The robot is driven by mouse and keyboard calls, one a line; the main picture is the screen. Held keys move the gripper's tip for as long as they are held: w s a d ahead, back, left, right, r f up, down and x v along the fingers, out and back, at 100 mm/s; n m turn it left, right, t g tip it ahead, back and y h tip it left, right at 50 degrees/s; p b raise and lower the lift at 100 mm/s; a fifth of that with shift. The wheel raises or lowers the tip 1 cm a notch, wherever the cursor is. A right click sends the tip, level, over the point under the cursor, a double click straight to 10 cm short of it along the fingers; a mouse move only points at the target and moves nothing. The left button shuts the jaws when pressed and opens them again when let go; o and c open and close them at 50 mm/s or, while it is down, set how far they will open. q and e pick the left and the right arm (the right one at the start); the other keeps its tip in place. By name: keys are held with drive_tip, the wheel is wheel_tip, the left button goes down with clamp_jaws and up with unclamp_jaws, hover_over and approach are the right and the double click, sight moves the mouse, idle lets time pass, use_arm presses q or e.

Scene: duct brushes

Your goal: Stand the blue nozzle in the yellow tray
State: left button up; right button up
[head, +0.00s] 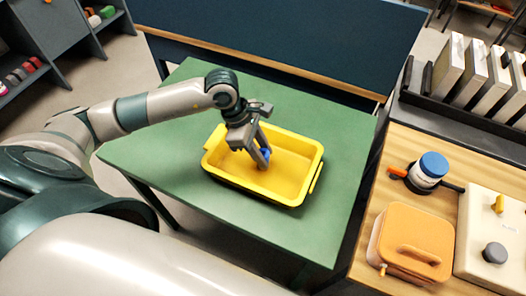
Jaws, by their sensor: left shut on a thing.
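The yellow tray (290,172) sits on the green table (180,190), near its middle. My left gripper (264,160) reaches down into the tray from the upper left. It is shut on the blue nozzle (266,153), of which only a small blue part shows between the fingers. The rest of the nozzle is hidden by the fingers, so I cannot tell how upright it is or whether it touches the tray floor. My right gripper is not in view.
On the wooden counter at the right are a blue-lidded jar (431,170), an orange case (411,243) and a cream box with knobs (495,235). A rack of upright grey-white panels (480,75) stands behind. The green table is clear around the tray.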

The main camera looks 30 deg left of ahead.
use_arm(q)
drive_tip(key=shift+f, duration=0.45)
drive_tip(key=o, duration=1.1)
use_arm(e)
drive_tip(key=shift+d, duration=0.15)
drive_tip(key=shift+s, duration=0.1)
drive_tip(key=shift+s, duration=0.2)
